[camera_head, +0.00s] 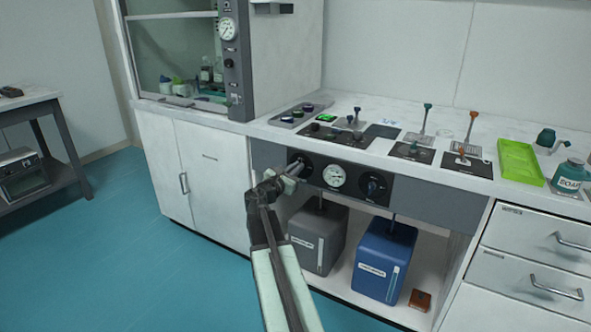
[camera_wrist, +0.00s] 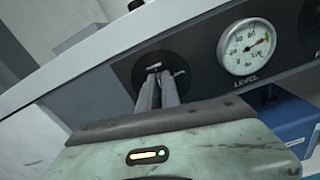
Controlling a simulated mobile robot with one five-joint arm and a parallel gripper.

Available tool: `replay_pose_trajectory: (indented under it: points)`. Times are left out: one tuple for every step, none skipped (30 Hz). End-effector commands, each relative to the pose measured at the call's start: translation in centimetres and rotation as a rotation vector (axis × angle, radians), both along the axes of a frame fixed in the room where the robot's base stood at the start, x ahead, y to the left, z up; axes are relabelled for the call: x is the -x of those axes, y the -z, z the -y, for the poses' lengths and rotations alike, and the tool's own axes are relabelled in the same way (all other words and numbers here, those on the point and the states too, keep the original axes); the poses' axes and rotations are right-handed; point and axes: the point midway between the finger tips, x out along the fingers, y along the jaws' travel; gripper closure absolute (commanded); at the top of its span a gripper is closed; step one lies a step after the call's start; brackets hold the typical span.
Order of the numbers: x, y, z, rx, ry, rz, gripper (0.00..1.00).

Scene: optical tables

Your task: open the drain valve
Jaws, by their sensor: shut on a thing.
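A dark panel (camera_head: 352,191) under the worktop carries a left valve knob (camera_wrist: 152,68), a round gauge and a right knob (camera_head: 375,187). The labels at the knobs cannot be read, so which is the drain valve is not shown. My gripper (camera_wrist: 160,84) reaches the left knob from the front and is shut on it; the fingers hide most of it. In the head view my gripper (camera_head: 294,172) is at the panel's left end. The gauge (camera_head: 335,176) reads LEVEL in the wrist view (camera_wrist: 247,46), its needle pointing to the upper right.
A grey container (camera_head: 318,240) and a blue container (camera_head: 382,262) stand on the open shelf below the panel. A small brown block (camera_head: 420,300) lies right of them. Levers, a green tray (camera_head: 519,163) and a soap bottle (camera_head: 569,175) stand on the worktop. The blue floor at left is clear.

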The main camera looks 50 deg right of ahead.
Motion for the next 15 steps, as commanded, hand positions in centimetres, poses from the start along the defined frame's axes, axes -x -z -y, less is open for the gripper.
replay_pose_trajectory:
  points:
    - [0.14, 0.0, 0.1, -0.009, 0.002, 0.037, 1.0]
    - [0.17, 0.01, 0.11, -0.015, 0.002, 0.063, 1.0]
    - [0.21, 0.02, 0.12, -0.024, 0.002, 0.099, 1.0]
    - [0.24, 0.02, 0.14, -0.03, 0.002, 0.128, 1.0]
    - [0.27, 0.04, 0.15, -0.037, 0.002, 0.155, 1.0]
    - [0.32, 0.05, 0.17, -0.046, 0.002, 0.193, 1.0]
    - [0.34, 0.06, 0.18, -0.053, 0.002, 0.22, 1.0]
    - [0.37, 0.07, 0.19, -0.06, 0.002, 0.248, 1.0]
    - [0.41, 0.09, 0.21, -0.069, 0.002, 0.285, 1.0]
    - [0.44, 0.1, 0.22, -0.076, 0.002, 0.313, 1.0]
    - [0.47, 0.12, 0.23, -0.083, 0.002, 0.34, 1.0]
    - [0.5, 0.14, 0.24, -0.092, 0.003, 0.377, 1.0]
    - [0.52, 0.16, 0.25, -0.098, 0.004, 0.405, 1.0]
    - [0.55, 0.18, 0.26, -0.105, 0.004, 0.433, 1.0]
    - [0.58, 0.21, 0.27, -0.114, 0.004, 0.469, 1.0]
